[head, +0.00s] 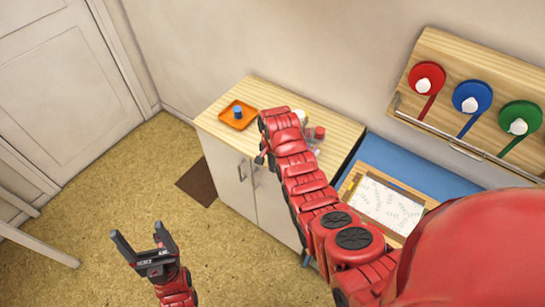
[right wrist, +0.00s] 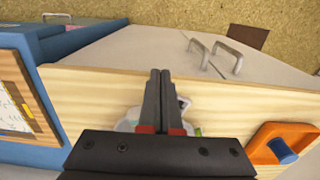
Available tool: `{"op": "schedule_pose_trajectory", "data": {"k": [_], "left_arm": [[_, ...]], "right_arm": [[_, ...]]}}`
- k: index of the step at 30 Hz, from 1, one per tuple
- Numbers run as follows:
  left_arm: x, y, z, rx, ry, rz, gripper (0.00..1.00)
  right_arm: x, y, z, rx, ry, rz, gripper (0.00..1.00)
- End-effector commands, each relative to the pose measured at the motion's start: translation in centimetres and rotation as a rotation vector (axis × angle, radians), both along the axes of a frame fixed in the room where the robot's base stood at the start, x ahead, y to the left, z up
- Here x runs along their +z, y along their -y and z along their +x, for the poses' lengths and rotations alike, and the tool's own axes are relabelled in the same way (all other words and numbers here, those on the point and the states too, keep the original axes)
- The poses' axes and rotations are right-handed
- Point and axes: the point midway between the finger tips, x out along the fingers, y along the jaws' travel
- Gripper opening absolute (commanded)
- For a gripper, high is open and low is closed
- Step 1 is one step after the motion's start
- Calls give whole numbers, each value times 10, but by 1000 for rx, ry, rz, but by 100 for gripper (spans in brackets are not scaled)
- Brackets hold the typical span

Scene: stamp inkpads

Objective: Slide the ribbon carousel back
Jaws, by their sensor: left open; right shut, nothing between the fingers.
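The ribbon carousel is not plain to pick out. A clear item with a red cap (head: 319,132) stands on the cabinet top, partly hidden behind my right arm. A translucent round item (right wrist: 128,122) shows behind my right gripper's fingers in the right wrist view, mostly covered; I cannot tell whether it is the carousel. My right gripper (right wrist: 160,73) is shut and empty over the cabinet top, and I cannot tell whether it touches anything. My left gripper (head: 140,232) is open and empty over the floor, left of the cabinet.
An orange tray (head: 246,123) with a blue peg (head: 238,112) sits on the wooden cabinet top (head: 222,108). Red (head: 420,80), blue (head: 472,97) and green (head: 520,117) ribbon spools hang on a wall board.

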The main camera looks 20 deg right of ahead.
Motion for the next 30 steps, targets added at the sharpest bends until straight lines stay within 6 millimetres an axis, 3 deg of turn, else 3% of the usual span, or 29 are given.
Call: {"op": "schedule_pose_trajectory", "data": {"k": [6,15,30], "left_arm": [[10,0,0,0,0,0,80],[10,0,0,0,0,0,80],[10,0,0,0,0,0,80]], "right_arm": [[5,16,12,-2,-1,0,0],[4,28,25,-2,6,-1,0],[2,31,26,0,3,-1,0]]}}
